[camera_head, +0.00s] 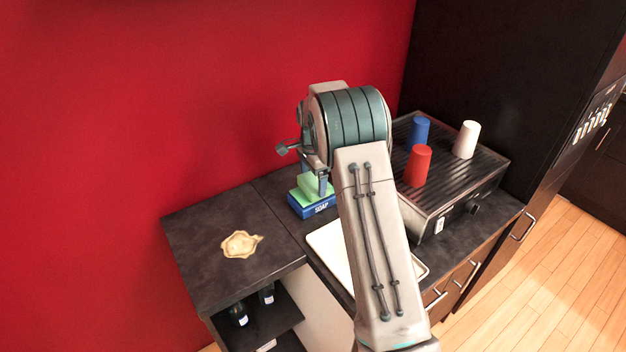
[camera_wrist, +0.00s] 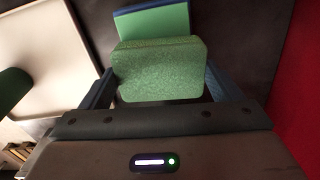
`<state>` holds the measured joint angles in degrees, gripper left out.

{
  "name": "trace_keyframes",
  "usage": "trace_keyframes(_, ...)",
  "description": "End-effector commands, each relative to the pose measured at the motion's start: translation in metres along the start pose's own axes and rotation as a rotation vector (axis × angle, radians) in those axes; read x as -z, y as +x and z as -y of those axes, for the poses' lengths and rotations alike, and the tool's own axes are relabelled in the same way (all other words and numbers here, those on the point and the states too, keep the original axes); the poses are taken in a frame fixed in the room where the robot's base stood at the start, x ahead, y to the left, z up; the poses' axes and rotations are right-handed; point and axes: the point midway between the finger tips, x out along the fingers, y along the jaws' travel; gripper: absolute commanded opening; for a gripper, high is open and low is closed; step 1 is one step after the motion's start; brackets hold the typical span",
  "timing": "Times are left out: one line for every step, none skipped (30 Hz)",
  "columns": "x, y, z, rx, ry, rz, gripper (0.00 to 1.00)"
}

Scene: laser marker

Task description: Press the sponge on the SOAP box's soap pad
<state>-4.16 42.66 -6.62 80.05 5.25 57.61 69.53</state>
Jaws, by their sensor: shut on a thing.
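The blue SOAP box (camera_head: 318,208) stands on the dark counter near the red wall, with a green soap pad on top. My gripper (camera_head: 321,184) is above the box, partly hidden by my arm. It is shut on a green sponge (camera_head: 315,184), which sits right over the pad in the head view. In the wrist view the speckled sponge (camera_wrist: 158,70) is held between my two blue fingers (camera_wrist: 158,92). The smoother green soap pad (camera_wrist: 152,22) with its blue box edge shows beyond it. I cannot tell whether the sponge touches the pad.
A beige stain (camera_head: 240,244) lies on the counter at left. A white tray (camera_head: 328,243) is partly behind my arm. A ridged machine top (camera_head: 440,185) at right holds a blue cup (camera_head: 420,131), a red cup (camera_head: 418,166) and a white cup (camera_head: 466,139). Counter around the stain is clear.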

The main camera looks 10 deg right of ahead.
Motion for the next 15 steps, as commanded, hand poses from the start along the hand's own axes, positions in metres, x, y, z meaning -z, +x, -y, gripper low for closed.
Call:
trace_keyframes(0.000,-0.007,0.000,0.001,0.000,0.000,0.67)
trace_keyframes(0.000,-0.010,0.000,0.001,0.000,0.000,0.67)
trace_keyframes(0.000,-0.013,0.000,0.001,0.000,0.000,0.67)
trace_keyframes(0.000,-0.016,0.000,0.001,0.000,0.000,0.67)
trace_keyframes(0.000,-0.018,0.000,0.001,0.000,0.000,0.67)
trace_keyframes(0.000,-0.021,0.000,0.001,0.000,0.000,0.67)
trace_keyframes(0.000,-0.024,0.000,0.001,0.000,0.000,0.67)
trace_keyframes(0.000,-0.026,0.000,0.002,0.000,0.000,0.67)
trace_keyframes(0.000,-0.029,0.000,0.002,0.000,0.000,0.67)
trace_keyframes(0.000,-0.032,0.000,0.002,0.000,0.000,0.67)
trace_keyframes(0.000,-0.034,0.000,0.002,0.000,0.000,0.67)
trace_keyframes(0.000,-0.037,0.000,0.002,0.000,0.000,0.67)
trace_keyframes(0.000,-0.040,0.000,0.002,0.000,0.000,0.67)
trace_keyframes(0.000,-0.042,0.000,0.001,0.000,0.000,0.67)
trace_keyframes(0.000,-0.045,0.000,0.001,0.000,0.000,0.67)
